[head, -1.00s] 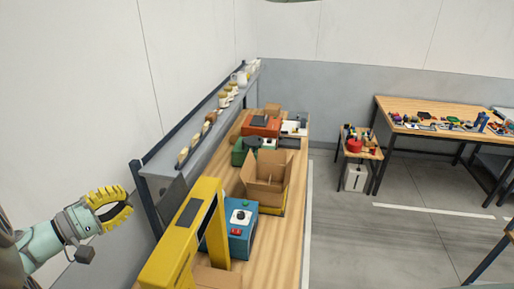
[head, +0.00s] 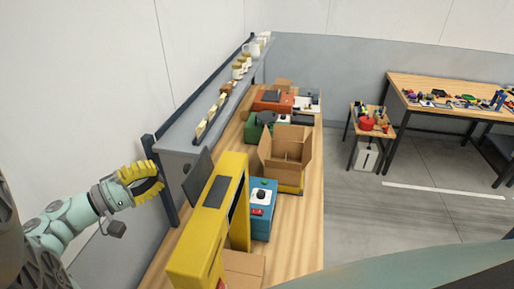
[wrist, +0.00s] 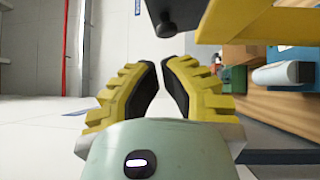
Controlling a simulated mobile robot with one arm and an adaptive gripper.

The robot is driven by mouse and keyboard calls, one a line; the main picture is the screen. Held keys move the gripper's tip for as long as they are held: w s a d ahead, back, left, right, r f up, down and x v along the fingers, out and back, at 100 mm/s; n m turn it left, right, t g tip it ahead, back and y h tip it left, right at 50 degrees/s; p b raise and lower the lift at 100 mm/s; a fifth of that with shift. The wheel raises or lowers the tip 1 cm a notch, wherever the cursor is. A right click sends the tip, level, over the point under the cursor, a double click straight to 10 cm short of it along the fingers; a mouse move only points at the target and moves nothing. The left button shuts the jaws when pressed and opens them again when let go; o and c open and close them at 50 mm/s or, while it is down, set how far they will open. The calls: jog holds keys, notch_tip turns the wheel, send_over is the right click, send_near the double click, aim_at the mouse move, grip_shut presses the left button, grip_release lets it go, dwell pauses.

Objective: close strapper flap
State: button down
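The strapper is a yellow arch-shaped machine (head: 203,245) on the near part of the wooden bench in the head view. A dark grey flap (head: 198,176) stands raised and tilted at its left side, near the wall. A dark panel (head: 215,191) lies in the arch's top face. My gripper (head: 158,183), with yellow ribbed fingers, is left of the flap at about its height, apart from it. In the wrist view my gripper's fingertips (wrist: 161,61) nearly meet, with a thin gap and nothing between them. A yellow surface (wrist: 240,20) at the top there may be the strapper.
A grey wall shelf with a dark post (head: 160,180) stands beside my gripper and holds mugs and small items. A blue box with controls (head: 262,215) and an open carton (head: 285,150) are on the bench (head: 300,240).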

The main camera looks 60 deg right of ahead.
aim_at(194, 175)
jog(key=p+x, duration=0.2)
jog(key=x, duration=0.2)
jog(key=shift+s+d, duration=0.1)
jog(key=shift+d, duration=0.15)
jog(key=shift+d, duration=0.1)
